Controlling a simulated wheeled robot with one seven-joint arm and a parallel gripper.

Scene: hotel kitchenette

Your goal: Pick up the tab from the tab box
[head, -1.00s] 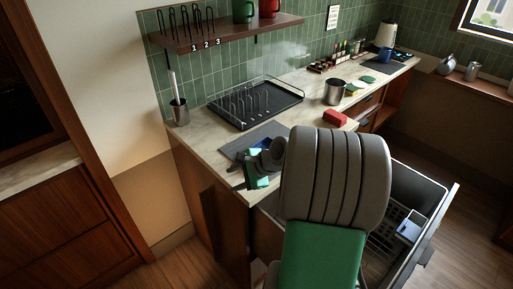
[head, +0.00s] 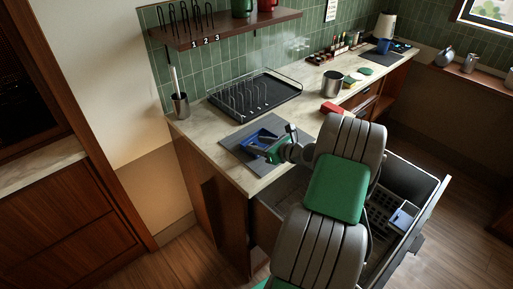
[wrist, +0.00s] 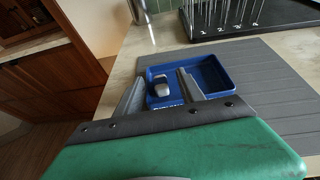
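The blue tab box (wrist: 215,67) lies on the grey mat in the wrist view; in the head view the box (head: 258,136) is partly hidden by my gripper. A small pale tab (wrist: 161,86) sits in the left compartment of the box. My gripper (wrist: 161,77) is open, with one finger on each side of the tab in the picture. Whether the fingers touch the tab or reach inside the box walls cannot be told. In the head view my gripper (head: 272,149) is at the box's near side.
The grey mat (head: 238,153) lies at the counter's near edge. A black dish rack (head: 275,92) stands behind it, with a utensil cup (head: 180,105) to the left. A red block (head: 332,109) and metal pot (head: 332,82) are to the right. An open dishwasher drawer (head: 432,205) is below.

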